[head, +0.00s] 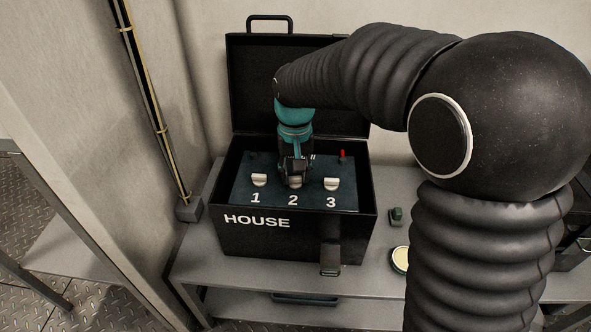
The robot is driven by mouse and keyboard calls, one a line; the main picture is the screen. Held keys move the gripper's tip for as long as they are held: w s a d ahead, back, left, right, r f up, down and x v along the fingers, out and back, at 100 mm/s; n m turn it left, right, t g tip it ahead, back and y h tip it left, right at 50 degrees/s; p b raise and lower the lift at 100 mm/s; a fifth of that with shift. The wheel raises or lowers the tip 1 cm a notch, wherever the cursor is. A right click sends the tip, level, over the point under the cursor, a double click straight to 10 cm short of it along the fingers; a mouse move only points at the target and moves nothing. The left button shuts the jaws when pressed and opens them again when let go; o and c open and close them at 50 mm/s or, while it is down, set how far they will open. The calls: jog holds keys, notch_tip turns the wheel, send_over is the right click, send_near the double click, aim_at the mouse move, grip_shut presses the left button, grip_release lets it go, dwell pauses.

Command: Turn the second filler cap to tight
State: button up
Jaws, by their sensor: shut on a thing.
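Three pale filler caps sit in a row on the dark blue panel (244,196) inside an open black box (300,240) marked HOUSE. The second cap (294,183), above the white number 2, is in the middle and partly covered by my gripper (294,174). My gripper points down from above and is shut on this cap. The first cap (259,180) is to its left, above the 1. The third cap (331,184) is to its right, above the 3. How far the second cap is turned cannot be told.
The box's lid (270,80) stands open behind. A small red part (342,154) rises from the panel at the back right. A small green object (396,215) and a round pale-topped item (400,259) lie on the grey bench (205,262) right of the box. A wall stands close on the left.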

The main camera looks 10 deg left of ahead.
aim_at(295, 177)
jog(key=shift+m, duration=1.1)
jog(key=o, duration=1.1)
jog(key=shift+o, duration=0.2)
jog(key=shift+r, duration=0.1)
notch_tip(295, 177, up, 12)
